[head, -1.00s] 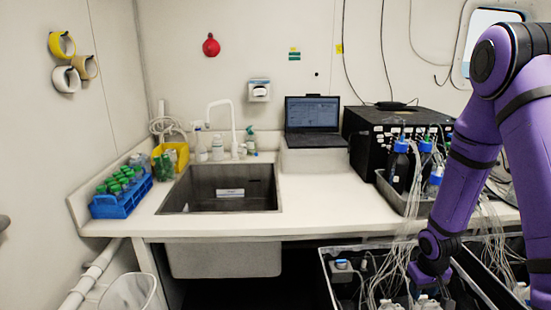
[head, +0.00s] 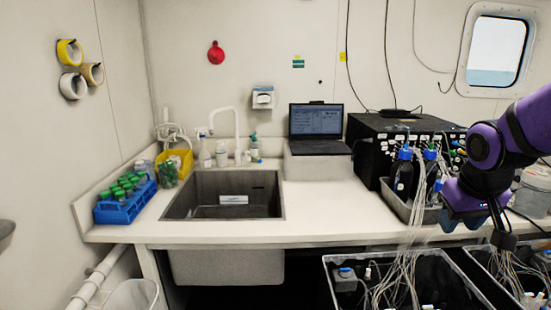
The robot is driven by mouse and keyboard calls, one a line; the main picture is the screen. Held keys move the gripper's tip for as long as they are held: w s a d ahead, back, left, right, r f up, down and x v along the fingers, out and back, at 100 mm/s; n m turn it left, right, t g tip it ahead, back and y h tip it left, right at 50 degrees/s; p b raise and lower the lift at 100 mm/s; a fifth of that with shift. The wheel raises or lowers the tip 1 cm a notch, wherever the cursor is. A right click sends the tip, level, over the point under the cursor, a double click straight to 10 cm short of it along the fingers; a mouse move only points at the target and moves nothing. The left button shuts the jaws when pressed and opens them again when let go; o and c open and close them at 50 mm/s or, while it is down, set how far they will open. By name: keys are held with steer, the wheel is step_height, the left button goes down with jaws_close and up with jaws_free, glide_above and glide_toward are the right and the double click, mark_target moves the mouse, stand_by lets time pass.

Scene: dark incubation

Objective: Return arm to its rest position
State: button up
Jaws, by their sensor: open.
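My arm comes in from the right edge, purple with dark joints, bent at the elbow. My gripper (head: 463,219) hangs at the arm's end, pointing down in front of the counter's right part. It is open, and I see nothing held in it. It overlaps the right end of the grey bottle tray (head: 397,208) in the picture; I cannot tell the gap between them. Bottles with blue caps (head: 403,178) stand in that tray, left of my gripper.
Below my gripper are open bins (head: 328,277) with many thin tubes (head: 405,265). A black instrument box (head: 368,147) and a laptop (head: 317,121) stand behind. The sink (head: 224,197) and a blue tube rack (head: 125,211) are left. The counter between sink and tray (head: 330,205) is clear.

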steer(key=s+a+r, duration=0.2)
steer(key=s+r, duration=0.2)
steer(key=s, duration=0.3)
steer(key=s+a+r+t+y, duration=0.1)
steer(key=s+a+r, duration=0.1)
steer(key=s+r, duration=0.3)
steer(key=shift+s+a+t, duration=0.3)
steer(key=shift+s, duration=0.85)
steer(key=shift+r, duration=0.1)
